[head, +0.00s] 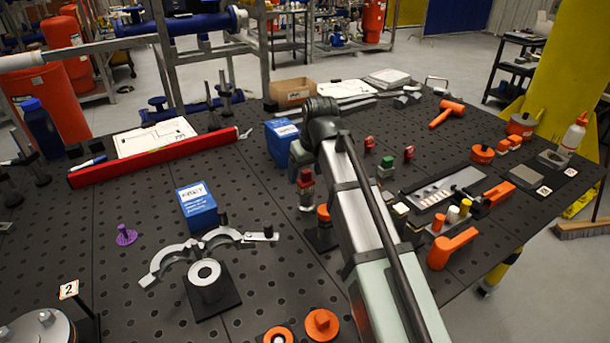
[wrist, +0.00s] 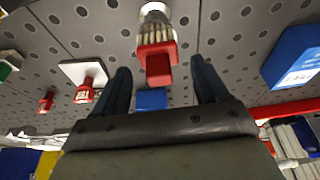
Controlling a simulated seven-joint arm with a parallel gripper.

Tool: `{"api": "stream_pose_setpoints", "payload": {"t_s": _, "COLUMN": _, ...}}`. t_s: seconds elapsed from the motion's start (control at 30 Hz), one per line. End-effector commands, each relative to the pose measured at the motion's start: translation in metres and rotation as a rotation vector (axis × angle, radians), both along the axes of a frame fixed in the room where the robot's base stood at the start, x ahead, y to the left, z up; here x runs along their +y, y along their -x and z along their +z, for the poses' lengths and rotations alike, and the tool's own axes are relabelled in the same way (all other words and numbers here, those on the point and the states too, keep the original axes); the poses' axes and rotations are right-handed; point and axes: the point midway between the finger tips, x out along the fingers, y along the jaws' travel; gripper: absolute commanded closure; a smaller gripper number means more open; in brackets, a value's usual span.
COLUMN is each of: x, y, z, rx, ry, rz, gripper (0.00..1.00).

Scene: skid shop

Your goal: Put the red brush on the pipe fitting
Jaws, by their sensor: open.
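The red brush (head: 306,181) stands near the middle of the bench, with a red block-like top and a pale, shiny lower part. In the wrist view the red brush (wrist: 156,62) lies between and beyond my open fingers, with no finger seen touching it. My gripper (wrist: 163,85) is open and empty. In the head view my arm hides most of the gripper. I cannot tell for sure which part is the pipe fitting. A grey ring-topped cylinder (head: 205,273) on a black plate stands front left, with nothing on it.
A blue box (head: 198,205) stands behind a grey hinged clamp (head: 205,243), left of the brush. Another blue box (head: 281,142) stands close to my arm's end. A red rail (head: 155,159) lies at the left. Orange parts (head: 322,324) lie in front. Small parts crowd the right side.

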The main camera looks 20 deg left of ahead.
Motion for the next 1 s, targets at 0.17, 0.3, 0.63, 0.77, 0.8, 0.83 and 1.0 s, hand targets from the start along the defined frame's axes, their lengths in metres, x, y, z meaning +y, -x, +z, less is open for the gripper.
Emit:
{"api": "stream_pose_setpoints", "payload": {"t_s": 0.17, "x": -0.006, "y": 0.006, "z": 0.028, "rx": -0.001, "ry": -0.001, "rz": 0.0, "gripper": 0.27}}
{"api": "stream_pose_setpoints", "payload": {"t_s": 0.3, "x": -0.011, "y": 0.01, "z": 0.049, "rx": -0.001, "ry": -0.001, "rz": 0.0, "gripper": 0.27}}
{"api": "stream_pose_setpoints", "payload": {"t_s": 0.63, "x": -0.019, "y": 0.019, "z": 0.087, "rx": 0.0, "ry": 0.0, "rz": 0.0, "gripper": 0.27}}
{"api": "stream_pose_setpoints", "payload": {"t_s": 0.77, "x": -0.021, "y": 0.02, "z": 0.094, "rx": -0.001, "ry": -0.001, "rz": 0.0, "gripper": 0.27}}
{"api": "stream_pose_setpoints", "payload": {"t_s": 0.8, "x": -0.021, "y": 0.021, "z": 0.095, "rx": -0.001, "ry": -0.001, "rz": 0.0, "gripper": 0.27}}
{"api": "stream_pose_setpoints", "payload": {"t_s": 0.83, "x": -0.021, "y": 0.021, "z": 0.095, "rx": 0.0, "ry": 0.0, "rz": 0.0, "gripper": 0.27}}
{"api": "stream_pose_setpoints", "payload": {"t_s": 1.0, "x": -0.021, "y": 0.021, "z": 0.096, "rx": 0.0, "ry": 0.0, "rz": 0.0, "gripper": 0.27}}
